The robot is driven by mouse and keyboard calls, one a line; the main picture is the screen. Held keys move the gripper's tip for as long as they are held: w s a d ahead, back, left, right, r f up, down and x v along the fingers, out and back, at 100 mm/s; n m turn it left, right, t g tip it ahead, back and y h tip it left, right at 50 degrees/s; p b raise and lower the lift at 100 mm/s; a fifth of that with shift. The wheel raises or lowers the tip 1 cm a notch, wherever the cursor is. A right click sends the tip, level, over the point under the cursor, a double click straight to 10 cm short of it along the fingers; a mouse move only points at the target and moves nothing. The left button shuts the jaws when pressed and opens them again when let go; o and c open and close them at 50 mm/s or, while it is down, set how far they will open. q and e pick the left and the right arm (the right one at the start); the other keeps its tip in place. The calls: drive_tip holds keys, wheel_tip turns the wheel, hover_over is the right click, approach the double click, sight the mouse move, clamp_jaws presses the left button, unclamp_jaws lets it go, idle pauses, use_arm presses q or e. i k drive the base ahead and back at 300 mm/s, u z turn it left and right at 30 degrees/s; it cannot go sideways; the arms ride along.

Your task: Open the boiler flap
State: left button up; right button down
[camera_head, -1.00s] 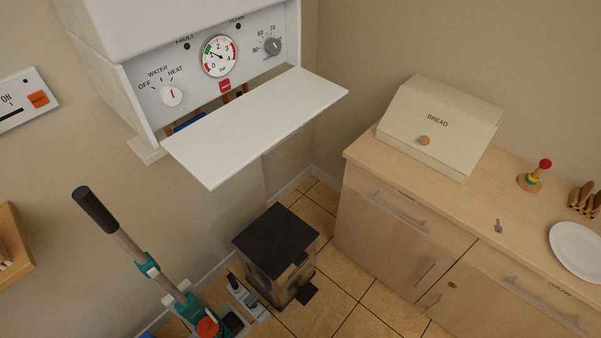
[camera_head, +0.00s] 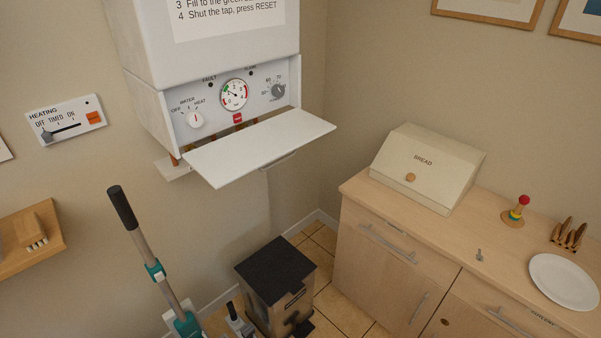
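The white boiler (camera_head: 205,60) hangs on the wall left of the room's corner. Its white flap (camera_head: 262,147) is hinged down and juts out flat below the control panel (camera_head: 276,92). The panel is uncovered and shows a round gauge (camera_head: 234,94), a water/heat knob (camera_head: 196,120), a temperature knob (camera_head: 279,91) and a red button (camera_head: 238,118). A thin handle (camera_head: 280,161) shows under the flap's front edge. Copper pipe ends show behind the flap. Neither of my grippers is in view.
A wooden cabinet (camera_head: 385,262) with a bread box (camera_head: 425,168) and plate (camera_head: 564,281) stands at right. A dark-lidded bin (camera_head: 276,270) and a green-grey upright cleaner (camera_head: 150,255) stand below the boiler. A heating timer (camera_head: 66,119) and a shelf (camera_head: 30,242) are at left.

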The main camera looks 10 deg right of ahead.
sight(222, 162)
drive_tip(key=z, duration=0.3)
drive_tip(key=i, duration=1)
drive_tip(key=u, duration=0.7)
